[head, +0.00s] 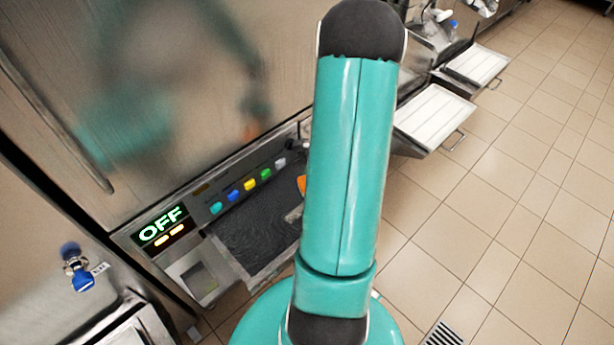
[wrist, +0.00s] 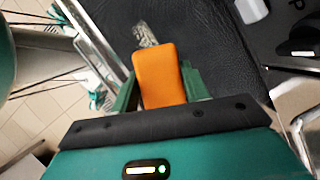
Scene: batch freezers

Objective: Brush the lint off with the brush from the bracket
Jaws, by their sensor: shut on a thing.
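An orange block, by its look the brush handle (wrist: 160,78), stands between the green fingers of my gripper (wrist: 161,88) in the wrist view. The gripper is shut on it. A bit of orange (head: 302,185) also shows at the arm's left edge in the head view. The dark mesh panel (head: 250,232) lies under the freezer's row of buttons; it fills much of the wrist view (wrist: 225,60). A pale grey patch (wrist: 146,33) shows at the brush's far end; I cannot tell if it is lint or bristles. My arm hides the gripper in the head view. I cannot make out the bracket.
The freezer front has a lit OFF display (head: 162,226) and several coloured buttons. A small open tray (head: 195,278) sits below the display. White trays (head: 434,116) stick out from machines farther back. A blue-handled tap (head: 80,275) is at left. The tiled floor (head: 480,210) at right is open.

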